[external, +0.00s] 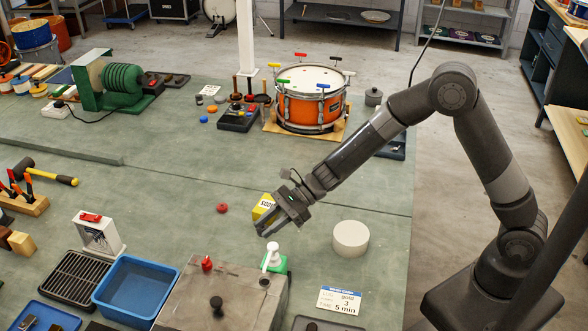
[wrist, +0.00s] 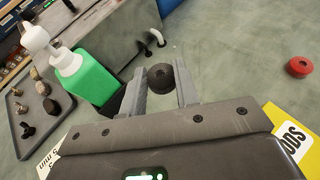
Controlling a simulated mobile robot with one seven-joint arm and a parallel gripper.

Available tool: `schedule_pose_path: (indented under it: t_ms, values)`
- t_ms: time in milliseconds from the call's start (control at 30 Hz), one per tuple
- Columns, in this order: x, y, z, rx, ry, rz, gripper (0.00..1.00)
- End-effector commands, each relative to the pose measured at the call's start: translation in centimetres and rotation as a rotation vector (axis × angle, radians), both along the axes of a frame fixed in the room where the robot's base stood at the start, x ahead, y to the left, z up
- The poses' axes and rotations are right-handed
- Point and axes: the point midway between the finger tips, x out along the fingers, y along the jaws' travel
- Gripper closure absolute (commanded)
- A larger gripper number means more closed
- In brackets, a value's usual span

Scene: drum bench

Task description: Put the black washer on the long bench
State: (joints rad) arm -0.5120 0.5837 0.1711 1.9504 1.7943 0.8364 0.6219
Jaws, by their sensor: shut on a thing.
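My gripper (external: 270,227) hangs low over the green-grey bench top (external: 180,185), beside a yellow box. In the wrist view its two fingers (wrist: 160,88) are closed on a small dark round piece (wrist: 160,80), which looks like the black washer. The piece sits between the fingertips and is hidden in the external view. Whether it touches the bench top cannot be told. The broad green-grey surface looks like the long bench.
The yellow box (external: 263,206) stands close to my gripper. A green bottle with a white pump (external: 273,261), a grey metal box (external: 235,295) and a white cylinder (external: 350,239) are nearby. A red ring (external: 222,208) lies left on open bench. An orange drum (external: 310,105) stands behind.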

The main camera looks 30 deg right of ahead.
Motion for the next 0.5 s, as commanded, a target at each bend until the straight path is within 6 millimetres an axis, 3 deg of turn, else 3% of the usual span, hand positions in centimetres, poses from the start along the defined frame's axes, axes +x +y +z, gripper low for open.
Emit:
schedule_pose_path:
  t_ms: [200, 500]
  values:
    - [1.2, -3.0, 2.0, 0.001, 0.000, 0.000, 0.96]
    - [1.8, -4.2, 2.4, 0.000, 0.001, -0.008, 0.96]
